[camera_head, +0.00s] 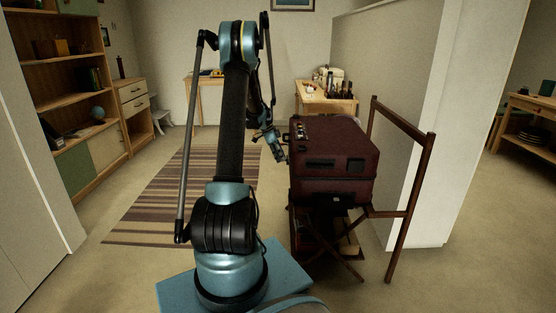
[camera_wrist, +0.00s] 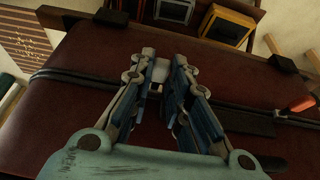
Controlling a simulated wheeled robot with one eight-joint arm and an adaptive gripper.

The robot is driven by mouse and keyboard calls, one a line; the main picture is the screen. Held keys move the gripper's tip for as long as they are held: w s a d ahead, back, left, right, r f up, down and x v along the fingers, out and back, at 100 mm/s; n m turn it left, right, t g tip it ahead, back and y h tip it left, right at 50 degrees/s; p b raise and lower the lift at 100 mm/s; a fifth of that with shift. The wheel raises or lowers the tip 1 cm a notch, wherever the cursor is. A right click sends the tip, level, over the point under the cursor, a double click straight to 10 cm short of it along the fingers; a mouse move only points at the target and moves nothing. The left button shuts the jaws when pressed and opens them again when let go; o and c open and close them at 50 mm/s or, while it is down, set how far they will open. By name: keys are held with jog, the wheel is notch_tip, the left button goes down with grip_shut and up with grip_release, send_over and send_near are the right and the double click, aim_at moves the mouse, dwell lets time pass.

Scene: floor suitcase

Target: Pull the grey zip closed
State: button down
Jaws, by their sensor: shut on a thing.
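The dark red suitcase (camera_head: 330,146) lies shut-looking on a folding wooden stand, right of my arm. It fills most of the wrist view (camera_wrist: 60,125). A dark zip track (camera_wrist: 85,80) crosses its side from left to right. My gripper (camera_head: 279,151) is at the suitcase's left side. In the wrist view my gripper (camera_wrist: 164,58) is shut on a small light grey piece, the grey zip pull (camera_wrist: 160,72), at the track. The fingers hide part of the track. An orange tab (camera_wrist: 302,103) sits on the track at the right.
The wooden stand (camera_head: 402,215) has a tall frame on the suitcase's right, close to a white partition wall (camera_head: 412,150). A table with bottles (camera_head: 315,95) stands behind the suitcase. A striped rug (camera_head: 160,195) and open floor lie to the left. Shelves line the left wall.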

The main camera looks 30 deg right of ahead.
jog(key=shift+w+d, duration=0.1)
jog(key=shift+d, duration=0.05)
jog(key=c, duration=1.5)
grip_release()
jog(key=v, duration=1.2)
